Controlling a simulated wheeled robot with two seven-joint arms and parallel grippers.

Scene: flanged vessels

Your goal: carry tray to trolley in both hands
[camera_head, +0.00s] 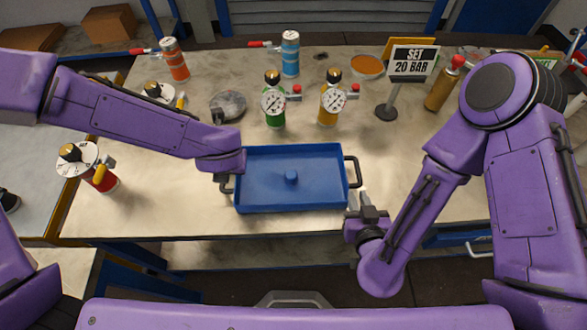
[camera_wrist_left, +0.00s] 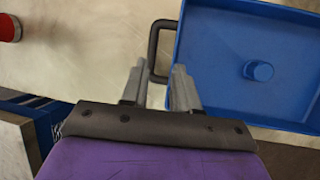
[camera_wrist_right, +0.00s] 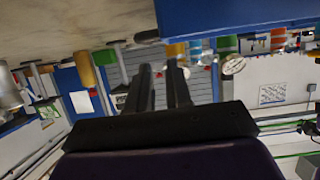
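A blue rectangular tray (camera_head: 320,200) sits on the bench near its front edge, with a dark handle at each end and a small blue round knob (camera_head: 291,177) in its middle. My left gripper (camera_head: 225,179) is at the left handle. In the left wrist view its two fingers (camera_wrist_left: 158,85) are apart, with the left handle (camera_wrist_left: 152,48) between or just beyond them; contact cannot be told. My right gripper (camera_head: 364,198) is just in front of the right handle (camera_head: 354,170), its fingers (camera_wrist_right: 162,80) apart and empty. No trolley can be clearly identified.
Green (camera_head: 274,105) and yellow (camera_head: 330,105) gauged vessels stand behind the tray. A red gauged vessel (camera_head: 102,180) stands at left. A "SET 20 BAR" sign (camera_head: 412,62) stands back right. Bare bench lies right of the tray. Another grey surface (camera_head: 40,200) is at far left.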

